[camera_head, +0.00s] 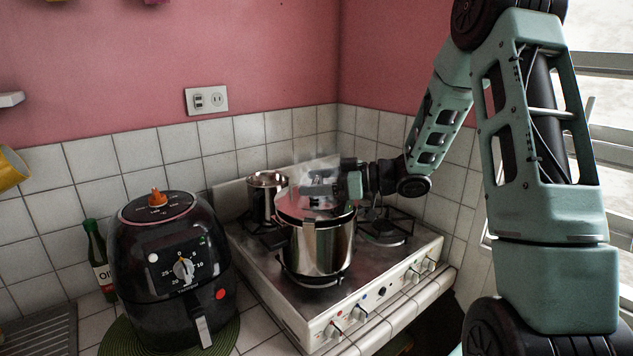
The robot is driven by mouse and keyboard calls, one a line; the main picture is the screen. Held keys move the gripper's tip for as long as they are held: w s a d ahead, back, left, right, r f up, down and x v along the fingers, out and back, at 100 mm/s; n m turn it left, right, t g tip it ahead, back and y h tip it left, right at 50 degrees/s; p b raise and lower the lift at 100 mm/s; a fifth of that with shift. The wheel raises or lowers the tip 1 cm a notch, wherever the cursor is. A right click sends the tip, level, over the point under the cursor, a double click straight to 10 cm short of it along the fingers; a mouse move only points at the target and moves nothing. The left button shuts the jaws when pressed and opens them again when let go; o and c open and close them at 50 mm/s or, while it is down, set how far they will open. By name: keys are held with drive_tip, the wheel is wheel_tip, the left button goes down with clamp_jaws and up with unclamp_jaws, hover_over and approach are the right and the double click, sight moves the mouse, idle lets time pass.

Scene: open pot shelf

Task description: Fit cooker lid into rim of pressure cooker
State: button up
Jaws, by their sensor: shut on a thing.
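The pressure cooker (322,250) is a shiny steel pot on the front part of the stove. The cooker lid (292,207) is a round metal disc at the top of the pot, and it looks slightly tilted. I cannot tell whether it sits inside the rim or just above it. My gripper (320,190) reaches in from the right over the pot and is shut on the lid near its top. The gripper and haze hide the lid's handle and part of its far edge.
The white stove (300,320) has a smaller steel pot (267,190) at the back left and an empty burner (385,228) at the right. A black air fryer (172,265) stands close on the left, beside an oil bottle (98,255). Tiled walls close off the back.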

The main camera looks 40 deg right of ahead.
drive_tip(key=shift+f+b, duration=0.5)
drive_tip(key=shift+f, duration=0.4)
idle(0.7)
drive_tip(key=o, duration=1.3)
drive_tip(key=shift+o, duration=0.2)
drive_tip(key=shift+s+d, duration=0.1)
drive_tip(key=b+v, duration=0.4)
drive_tip(key=v, duration=1.3)
drive_tip(key=shift+d+f, duration=0.1)
